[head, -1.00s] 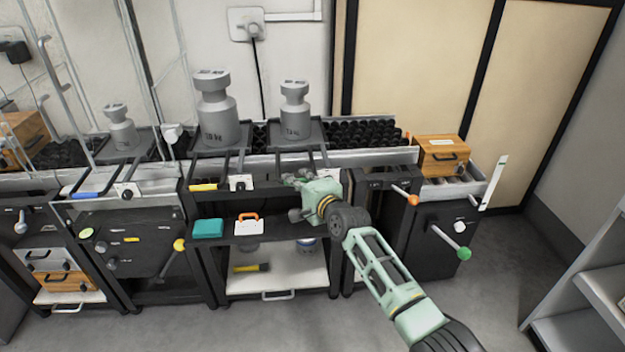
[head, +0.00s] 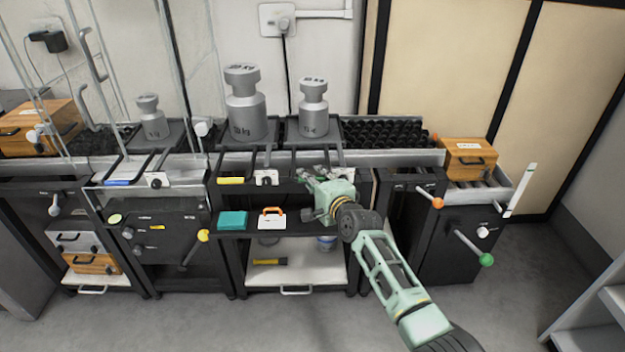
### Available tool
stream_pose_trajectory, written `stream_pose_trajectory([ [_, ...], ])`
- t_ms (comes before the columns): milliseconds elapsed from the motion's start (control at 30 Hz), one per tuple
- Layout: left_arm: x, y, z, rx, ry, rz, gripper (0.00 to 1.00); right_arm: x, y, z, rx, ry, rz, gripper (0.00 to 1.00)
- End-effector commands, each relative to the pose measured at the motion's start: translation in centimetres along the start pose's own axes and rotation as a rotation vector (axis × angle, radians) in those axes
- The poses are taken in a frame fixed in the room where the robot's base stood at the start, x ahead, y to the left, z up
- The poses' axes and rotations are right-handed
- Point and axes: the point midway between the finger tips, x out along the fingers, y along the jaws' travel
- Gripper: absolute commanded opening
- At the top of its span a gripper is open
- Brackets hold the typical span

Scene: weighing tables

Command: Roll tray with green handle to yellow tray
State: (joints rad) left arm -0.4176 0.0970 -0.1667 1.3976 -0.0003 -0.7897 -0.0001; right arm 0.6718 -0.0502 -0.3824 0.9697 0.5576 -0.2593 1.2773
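The yellow tray (head: 219,151) is a dark tray with a yellow-marked handle (head: 230,180), and it bears a large grey weight (head: 246,110). To its right a second dark tray (head: 335,130) bears a smaller grey weight (head: 313,112). A narrow gap shows between the two trays. My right gripper (head: 312,174) is at the front of this second tray, over the end of its handle. The gripper hides that end, so its colour and the finger closure cannot be made out. My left gripper is out of view.
Both trays stand on a roller conveyor (head: 385,135), whose rollers are bare to the right up to a wooden box (head: 468,158). A blue-handled tray (head: 117,183) with a weight stands at the left. Orange (head: 437,203) and green (head: 486,260) knobs stick out at right.

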Motion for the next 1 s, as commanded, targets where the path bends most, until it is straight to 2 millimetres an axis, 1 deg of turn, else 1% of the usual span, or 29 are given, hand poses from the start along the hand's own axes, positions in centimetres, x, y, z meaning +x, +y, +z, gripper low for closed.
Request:
stream_pose_trajectory([
  [300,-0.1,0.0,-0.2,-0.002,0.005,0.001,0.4,-0.1,-0.3,0.0,0.003,0.0,-0.006,0.29],
  [467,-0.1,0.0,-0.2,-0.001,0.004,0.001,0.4,-1.0,-0.3,0.1,0.005,-0.002,-0.008,0.29],
  [667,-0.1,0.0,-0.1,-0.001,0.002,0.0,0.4,-3.6,-0.2,0.1,0.006,-0.001,-0.008,0.29],
  [1000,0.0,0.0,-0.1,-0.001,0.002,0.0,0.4,-9.1,-0.2,-0.1,0.003,0.001,-0.006,0.29],
])
